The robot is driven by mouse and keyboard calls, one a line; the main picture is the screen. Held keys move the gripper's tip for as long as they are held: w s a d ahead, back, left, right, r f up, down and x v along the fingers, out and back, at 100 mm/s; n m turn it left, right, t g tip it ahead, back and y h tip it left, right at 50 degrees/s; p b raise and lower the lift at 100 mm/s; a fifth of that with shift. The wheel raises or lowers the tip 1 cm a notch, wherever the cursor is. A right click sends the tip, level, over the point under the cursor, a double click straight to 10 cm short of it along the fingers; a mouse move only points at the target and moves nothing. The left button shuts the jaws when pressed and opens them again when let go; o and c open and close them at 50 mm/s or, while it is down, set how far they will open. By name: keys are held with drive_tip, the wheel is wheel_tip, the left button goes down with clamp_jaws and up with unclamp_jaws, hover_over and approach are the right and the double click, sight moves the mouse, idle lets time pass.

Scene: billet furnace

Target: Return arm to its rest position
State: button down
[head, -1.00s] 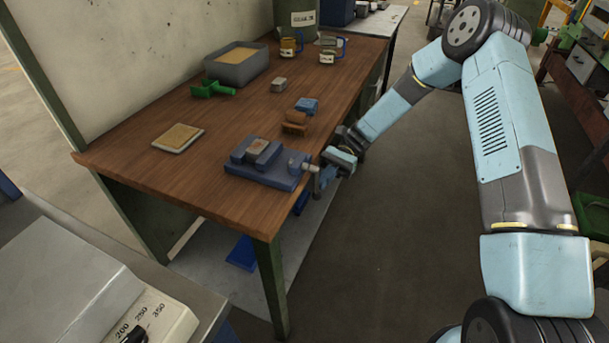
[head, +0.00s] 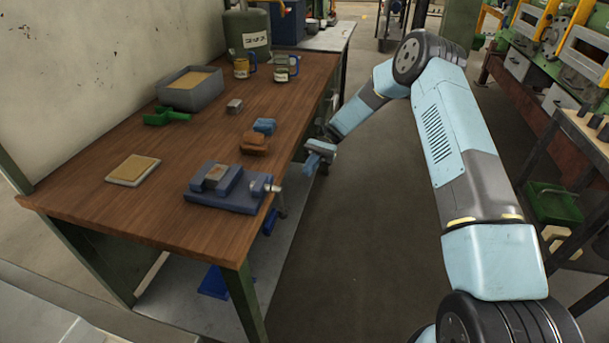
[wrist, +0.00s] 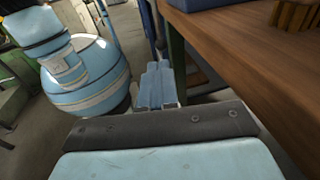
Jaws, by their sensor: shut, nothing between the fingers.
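My gripper (head: 313,163) is at the end of my bent arm, just off the right edge of the wooden workbench (head: 110,185). It is shut with nothing in it and points down towards the vise. In the wrist view my gripper (wrist: 160,75) shows its fingers together, beside the bench edge (wrist: 250,60). The blue vise (head: 225,203) is on the near right corner of the bench, with a small metal block between its jaws. A gap shows between my gripper and the vise handle (head: 273,188).
On the bench are a grey tray (head: 190,98), a green scoop (head: 165,117), a tan-topped plate (head: 133,171), brown (head: 254,146) and blue (head: 264,127) blocks, and two mugs. A dark workbench with a green bin (head: 553,203) stands at right. Clear floor (head: 375,215) lies between.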

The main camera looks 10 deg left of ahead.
drive_tip(key=shift+w, duration=0.1)
idle(0.4)
drive_tip(key=s+d+r+n+t+h, duration=0.1)
drive_tip(key=s+d+r+t, duration=0.3)
drive_tip(key=r, duration=0.4)
drive_tip(key=s+d+r+t+h, duration=0.1)
drive_tip(key=s+d+r+t, duration=0.15)
drive_tip(key=d+r, duration=0.45)
drive_tip(key=s+d+r+n+t+h, duration=0.1)
drive_tip(key=s+d+r+t, duration=0.3)
drive_tip(key=r, duration=0.5)
drive_tip(key=s+d+r+n+t+h, duration=0.1)
drive_tip(key=s+d+r+t, duration=0.3)
drive_tip(key=s+d, duration=0.3)
drive_tip(key=s+d+r+t+h, duration=0.1)
drive_tip(key=s+d+r+t, duration=0.3)
drive_tip(key=s+d+t, duration=0.3)
drive_tip(key=s, duration=0.4)
drive_tip(key=shift+d+n+h, duration=0.35)
drive_tip(key=shift+n+h, duration=0.05)
